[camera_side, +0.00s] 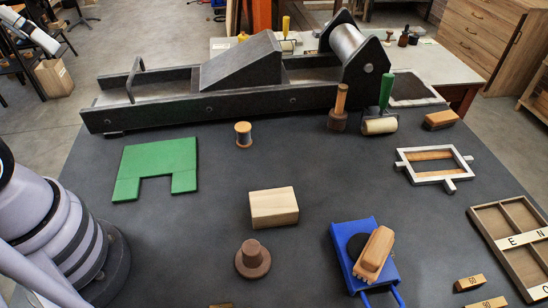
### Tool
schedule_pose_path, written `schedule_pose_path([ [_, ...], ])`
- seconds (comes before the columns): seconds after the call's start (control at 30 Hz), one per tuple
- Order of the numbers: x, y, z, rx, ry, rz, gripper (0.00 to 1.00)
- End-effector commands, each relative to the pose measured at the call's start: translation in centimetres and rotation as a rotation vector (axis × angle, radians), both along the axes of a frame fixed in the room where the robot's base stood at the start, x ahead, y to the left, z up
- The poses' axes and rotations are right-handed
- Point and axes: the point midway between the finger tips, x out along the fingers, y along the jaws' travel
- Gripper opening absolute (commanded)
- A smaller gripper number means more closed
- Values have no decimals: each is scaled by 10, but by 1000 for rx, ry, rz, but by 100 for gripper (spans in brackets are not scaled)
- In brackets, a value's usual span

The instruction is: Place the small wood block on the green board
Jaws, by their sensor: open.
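A green board (160,160) with a notch cut in its near edge lies flat on the dark table at the left. A pale wood block (274,208) lies on the table near the middle, to the right of the board and apart from it. A smaller orange-brown wood block (440,119) lies at the far right. Which block the task means I cannot tell for certain. My gripper is outside the picture; only the lower part of my arm shows at the left edge.
A long dark press (205,108) spans the back. A spool (243,134), brown knobbed piece (253,260), blue tray (345,242) with a brush, roller (379,126), metal frame (433,164) and divided wooden tray (484,226) stand around. Table between board and pale block is clear.

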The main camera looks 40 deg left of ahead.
Motion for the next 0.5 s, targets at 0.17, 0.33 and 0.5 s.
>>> schedule_pose_path([
  [0.17, 1, 0, 0, 1, -1, -2, 100],
  [0.33, 27, -3, -6, 17, -5, -35, 100],
  [0.5, 98, -19, -34, 53, -38, -143, 100],
])
